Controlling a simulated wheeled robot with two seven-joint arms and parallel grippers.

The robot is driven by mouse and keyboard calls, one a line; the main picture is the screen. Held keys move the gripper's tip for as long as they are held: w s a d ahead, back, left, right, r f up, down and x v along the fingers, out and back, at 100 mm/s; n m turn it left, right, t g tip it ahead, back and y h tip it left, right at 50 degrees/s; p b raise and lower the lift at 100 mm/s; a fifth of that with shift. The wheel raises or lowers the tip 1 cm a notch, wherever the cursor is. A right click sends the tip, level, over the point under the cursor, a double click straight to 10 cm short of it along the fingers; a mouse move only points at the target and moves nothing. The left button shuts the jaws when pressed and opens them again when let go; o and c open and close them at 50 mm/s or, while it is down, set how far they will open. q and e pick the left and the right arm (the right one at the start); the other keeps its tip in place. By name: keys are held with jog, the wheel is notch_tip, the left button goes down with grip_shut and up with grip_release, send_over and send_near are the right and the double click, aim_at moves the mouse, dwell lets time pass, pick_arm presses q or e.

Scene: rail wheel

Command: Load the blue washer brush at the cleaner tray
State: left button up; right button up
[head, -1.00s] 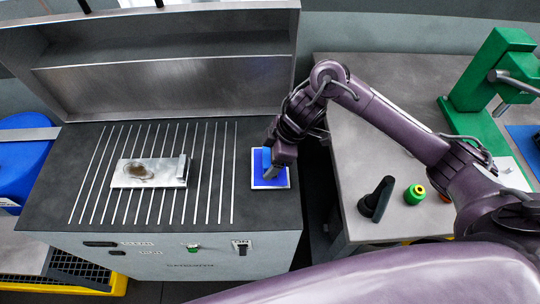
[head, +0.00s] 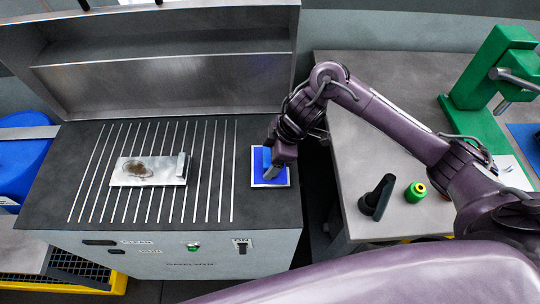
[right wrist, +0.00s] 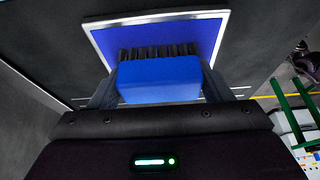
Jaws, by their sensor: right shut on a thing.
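The blue washer brush (right wrist: 160,80) is between the fingers of my right gripper (right wrist: 160,92), which is shut on it. In the right wrist view its dark bristles point at the blue, white-edged tray pad (right wrist: 205,35). In the head view the brush (head: 267,160) is at the tray pad (head: 280,181), on the right side of the cleaner's top. The gripper (head: 271,170) partly hides both. I cannot tell whether the bristles touch the pad. My left gripper is not in view.
A stained metal plate (head: 148,171) lies on the slatted cleaner top (head: 60,190), under a raised lid (head: 170,80). The grey table (head: 380,140) at right holds a black handle (head: 377,198), a green knob (head: 415,191) and a green press (head: 480,90).

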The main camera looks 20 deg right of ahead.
jog(key=shift+s+f+p, duration=0.1)
jog(key=shift+p, duration=0.2)
dwell(1.1)
notch_tip(320, 180, up, 7)
jog(key=p, duration=0.8)
dwell(0.4)
jog(key=shift+w, duration=0.2)
